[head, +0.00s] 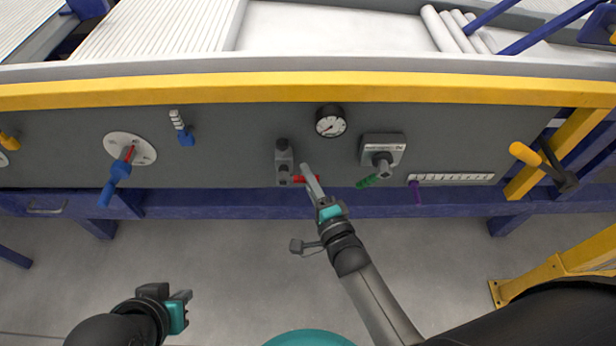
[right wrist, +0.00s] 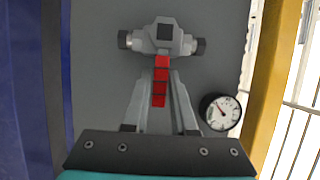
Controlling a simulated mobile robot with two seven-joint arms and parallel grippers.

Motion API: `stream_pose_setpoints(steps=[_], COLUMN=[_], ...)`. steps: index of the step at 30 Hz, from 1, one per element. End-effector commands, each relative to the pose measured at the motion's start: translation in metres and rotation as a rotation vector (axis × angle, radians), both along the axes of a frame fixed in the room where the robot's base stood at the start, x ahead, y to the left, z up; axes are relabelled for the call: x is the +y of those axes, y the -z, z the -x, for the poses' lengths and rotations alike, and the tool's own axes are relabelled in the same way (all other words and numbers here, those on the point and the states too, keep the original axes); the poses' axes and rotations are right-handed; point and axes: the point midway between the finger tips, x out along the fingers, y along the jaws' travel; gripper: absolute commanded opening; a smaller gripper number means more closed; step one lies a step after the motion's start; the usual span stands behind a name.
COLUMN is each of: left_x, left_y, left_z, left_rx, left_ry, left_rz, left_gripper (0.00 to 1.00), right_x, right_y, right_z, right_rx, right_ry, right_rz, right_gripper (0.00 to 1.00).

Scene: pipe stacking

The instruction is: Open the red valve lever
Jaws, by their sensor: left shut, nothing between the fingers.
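The red valve lever (right wrist: 160,82) points down from a grey valve body (right wrist: 163,38) in the right wrist view. In the head view the lever (head: 300,179) sticks out to the right of its grey valve (head: 284,165) on the panel. My right gripper (head: 308,180) is at the lever, and in the wrist view its two fingers (right wrist: 160,90) lie on either side of it. Whether they press on the lever I cannot tell. My left gripper (head: 188,295) is shut and empty, low and away from the panel.
A gauge (head: 331,121) sits above right of the valve. A yellow rail (head: 200,92) runs above.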

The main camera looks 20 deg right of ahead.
Motion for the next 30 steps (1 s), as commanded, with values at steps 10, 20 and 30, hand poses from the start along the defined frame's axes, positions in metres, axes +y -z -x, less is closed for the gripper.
stream_pose_setpoints(steps=[10, 20, 30], left_x=[0.0, 0.0, 0.0001], left_y=[0.0003, 0.0005, 0.0008], left_z=[0.0002, 0.0002, 0.0002], left_rx=[0.001, 0.001, 0.001], left_ry=[0.0, 0.0, 0.0], left_rz=[0.0, 0.0, 0.0], left_gripper=[0.0, 0.0, 0.0], right_x=[0.0001, 0.0001, 0.0001], right_y=[0.0001, 0.0002, 0.0003], right_z=[0.0003, 0.0004, 0.0004], right_rx=[0.0, 0.0, 0.0], right_ry=[0.0, 0.0, 0.0], right_rz=[0.0, 0.0, 0.0], right_gripper=[0.0, 0.0, 0.0])
